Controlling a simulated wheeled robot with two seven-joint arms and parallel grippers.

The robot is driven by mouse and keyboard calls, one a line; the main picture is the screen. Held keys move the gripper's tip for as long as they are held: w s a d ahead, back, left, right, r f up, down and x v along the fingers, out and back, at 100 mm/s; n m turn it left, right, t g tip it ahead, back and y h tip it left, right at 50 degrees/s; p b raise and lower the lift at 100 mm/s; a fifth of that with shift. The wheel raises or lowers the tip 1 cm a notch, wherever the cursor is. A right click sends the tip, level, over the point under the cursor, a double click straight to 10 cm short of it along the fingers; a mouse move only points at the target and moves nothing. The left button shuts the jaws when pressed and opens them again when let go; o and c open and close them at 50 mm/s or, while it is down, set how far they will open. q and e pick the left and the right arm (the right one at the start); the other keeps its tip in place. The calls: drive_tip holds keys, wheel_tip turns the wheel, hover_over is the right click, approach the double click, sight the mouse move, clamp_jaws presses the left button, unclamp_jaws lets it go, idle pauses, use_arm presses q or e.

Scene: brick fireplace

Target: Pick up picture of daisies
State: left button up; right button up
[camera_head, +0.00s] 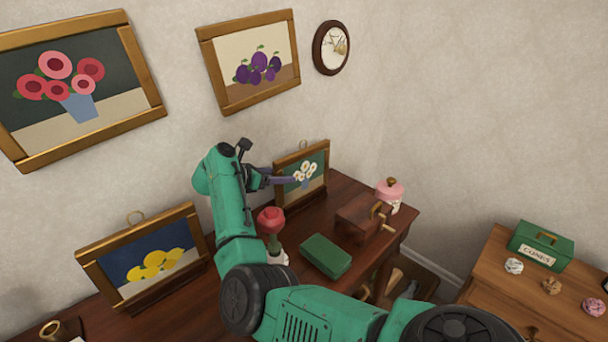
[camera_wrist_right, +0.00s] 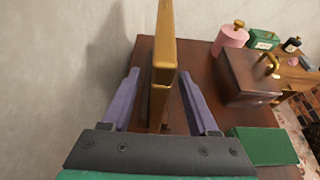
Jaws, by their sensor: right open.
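The picture of daisies (camera_head: 318,186), white flowers on a dark green ground in a gilt wooden frame, stands upright on the dark wooden mantel top against the wall. My right gripper (camera_head: 282,175) is open at its left edge. In the right wrist view the frame (camera_wrist_right: 163,55) shows edge-on between the two purple fingers of the right gripper (camera_wrist_right: 159,76), one finger on each side. A gap shows between the frame and each finger there. My left gripper is not in view.
A lemon picture (camera_head: 150,262) stands at the left; other pictures hang above.

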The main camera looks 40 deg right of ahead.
drive_tip(key=shift+a, duration=0.1)
clamp_jaws()
drive_tip(key=shift+r, duration=0.2)
